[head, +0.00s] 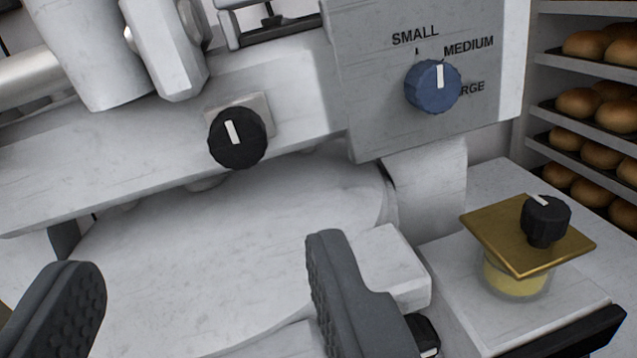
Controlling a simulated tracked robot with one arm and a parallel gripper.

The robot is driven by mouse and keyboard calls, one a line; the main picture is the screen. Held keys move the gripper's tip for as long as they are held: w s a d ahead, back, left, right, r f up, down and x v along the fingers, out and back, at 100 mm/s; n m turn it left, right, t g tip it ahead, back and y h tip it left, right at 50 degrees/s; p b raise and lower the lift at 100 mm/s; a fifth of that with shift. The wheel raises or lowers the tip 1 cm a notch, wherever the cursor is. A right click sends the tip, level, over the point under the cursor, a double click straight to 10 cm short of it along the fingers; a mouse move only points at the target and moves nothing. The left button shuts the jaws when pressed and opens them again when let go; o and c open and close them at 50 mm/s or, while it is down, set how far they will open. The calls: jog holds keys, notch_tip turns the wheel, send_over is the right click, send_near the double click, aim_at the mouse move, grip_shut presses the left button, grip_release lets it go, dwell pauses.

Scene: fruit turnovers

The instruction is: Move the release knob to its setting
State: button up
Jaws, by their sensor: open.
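A blue knob (428,95) with a white pointer sits on a grey panel (375,85) lettered SMALL, MEDIUM and a partly covered word ending in RGE. Its pointer stands nearly upright, between the SMALL and MEDIUM lettering. A black knob (238,142) with a white pointer sits on the white machine body at centre left. Another black knob (547,222) stands on a brass plate (500,242) at right. No label shows which is the release knob. My gripper (205,262) is open and empty in the foreground, below the left black knob and apart from all three knobs.
A pale rounded machine part (230,230) lies behind the fingers. A white block (395,268) stands beside the right finger, with a dark part below it. A pale yellow cylinder (516,275) is under the brass plate. Racks of buns (605,92) stand at far right.

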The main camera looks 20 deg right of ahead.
aim_at(239, 145)
jog(key=shift+d+f+x, duration=0.1)
jog(key=shift+f+x, duration=0.05)
jog(key=shift+x, duration=2.2)
jog(key=shift+d+f+x, duration=0.1)
jog(key=shift+d+x, duration=0.05)
jog(key=shift+x, duration=2.15)
jog(key=shift+d+f+x, duration=0.1)
jog(key=shift+f+x, duration=0.05)
jog(key=shift+x, duration=2.2)
jog(key=shift+s, duration=0.1)
